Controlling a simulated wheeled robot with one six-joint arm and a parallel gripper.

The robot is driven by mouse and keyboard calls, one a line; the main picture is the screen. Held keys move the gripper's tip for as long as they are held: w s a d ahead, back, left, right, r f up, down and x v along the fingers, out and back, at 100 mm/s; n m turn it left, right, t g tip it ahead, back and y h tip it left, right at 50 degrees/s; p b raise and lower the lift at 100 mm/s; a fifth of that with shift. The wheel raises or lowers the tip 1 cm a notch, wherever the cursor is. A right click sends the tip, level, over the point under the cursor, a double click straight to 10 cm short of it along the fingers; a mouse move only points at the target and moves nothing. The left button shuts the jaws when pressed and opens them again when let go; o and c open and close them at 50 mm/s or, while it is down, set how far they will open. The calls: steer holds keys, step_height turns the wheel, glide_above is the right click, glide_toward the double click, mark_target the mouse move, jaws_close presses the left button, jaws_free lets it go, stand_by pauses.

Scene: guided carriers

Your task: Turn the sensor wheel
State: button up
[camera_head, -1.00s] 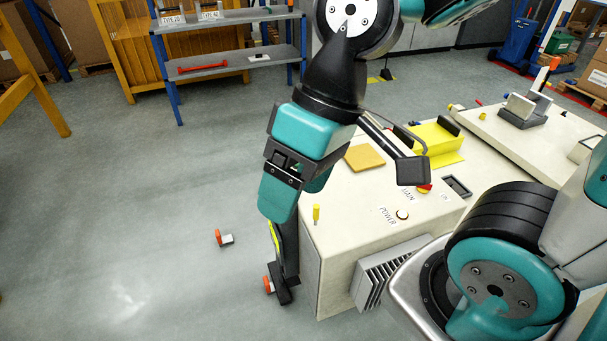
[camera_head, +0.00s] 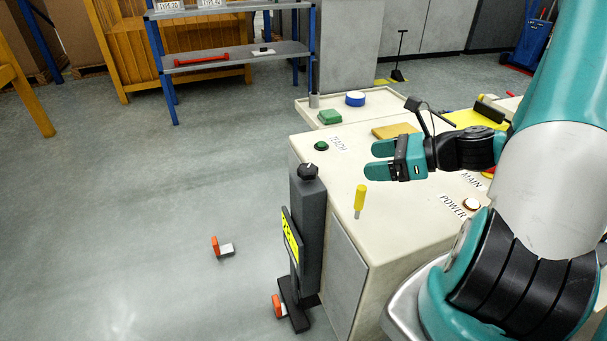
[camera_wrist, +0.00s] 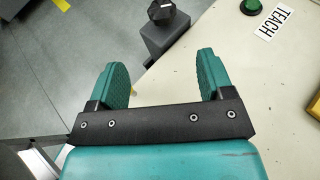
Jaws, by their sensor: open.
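The sensor wheel is likely the black faceted knob (camera_head: 307,171) on top of a dark grey post (camera_head: 310,225) at the left end of the cream bench. The knob also shows at the top of the wrist view (camera_wrist: 162,12), ahead of my fingertips. My gripper (camera_head: 370,160) is open and empty, held above the bench top to the right of the knob, with its fingers pointing left towards it. In the wrist view its two teal fingers (camera_wrist: 162,75) stand wide apart. The gripper and the knob are clearly apart.
A green button (camera_head: 321,146) by the TEACH label lies behind the knob. An orange-and-white piece (camera_head: 222,247) is on the open floor at left.

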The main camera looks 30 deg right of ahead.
mark_target(309, 168)
steer(key=b+x, duration=0.4)
steer(key=x, duration=1.2)
steer(key=shift+w+f, duration=0.2)
steer(key=shift+w, duration=0.1)
steer(key=c, duration=0.9)
